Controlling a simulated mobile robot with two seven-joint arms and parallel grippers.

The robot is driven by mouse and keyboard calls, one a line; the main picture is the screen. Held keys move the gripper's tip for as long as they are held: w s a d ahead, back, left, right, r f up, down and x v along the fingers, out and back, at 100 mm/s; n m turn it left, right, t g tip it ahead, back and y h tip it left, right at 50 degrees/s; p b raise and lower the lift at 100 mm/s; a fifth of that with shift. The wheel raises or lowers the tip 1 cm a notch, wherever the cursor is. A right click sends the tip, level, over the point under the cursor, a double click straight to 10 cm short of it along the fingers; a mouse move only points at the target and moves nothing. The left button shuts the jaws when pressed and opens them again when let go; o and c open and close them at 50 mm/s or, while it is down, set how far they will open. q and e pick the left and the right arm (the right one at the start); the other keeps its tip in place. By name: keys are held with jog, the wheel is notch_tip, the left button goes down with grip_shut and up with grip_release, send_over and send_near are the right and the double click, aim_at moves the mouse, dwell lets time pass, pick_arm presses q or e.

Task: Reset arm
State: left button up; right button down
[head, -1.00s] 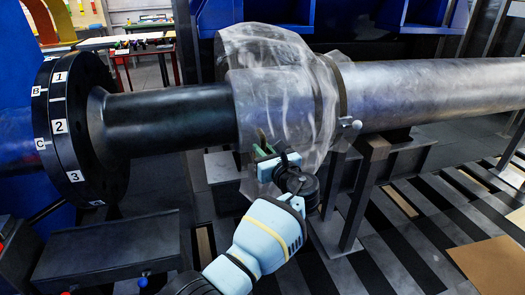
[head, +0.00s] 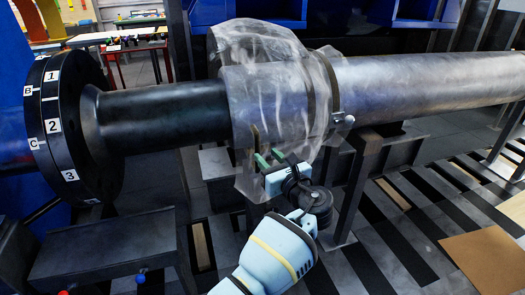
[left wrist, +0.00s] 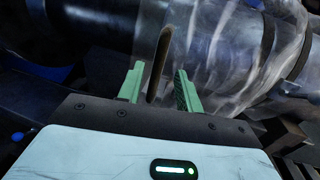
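My left gripper (head: 268,159) is in front of the lower part of a clear, wrinkled plastic cover (head: 290,85) that wraps a joint of the big shaft. Its two green fingers are apart and nothing is clamped between them. In the left wrist view the gripper (left wrist: 158,88) shows a clear gap, with a narrow brown strip (left wrist: 160,58) seen between the fingers and touching neither. The same strip shows just above the fingertips in the head view (head: 255,136). My right gripper is out of view.
The dark shaft (head: 160,115) runs left to a black flange (head: 55,130) with number labels. The grey pipe (head: 430,85) runs right on metal stands (head: 358,185). A dark bench (head: 105,250) is at lower left. A brown sheet (head: 490,258) lies on the striped floor at right.

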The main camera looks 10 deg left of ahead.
pick_arm(q)
jog(key=shift+s+d, duration=0.35)
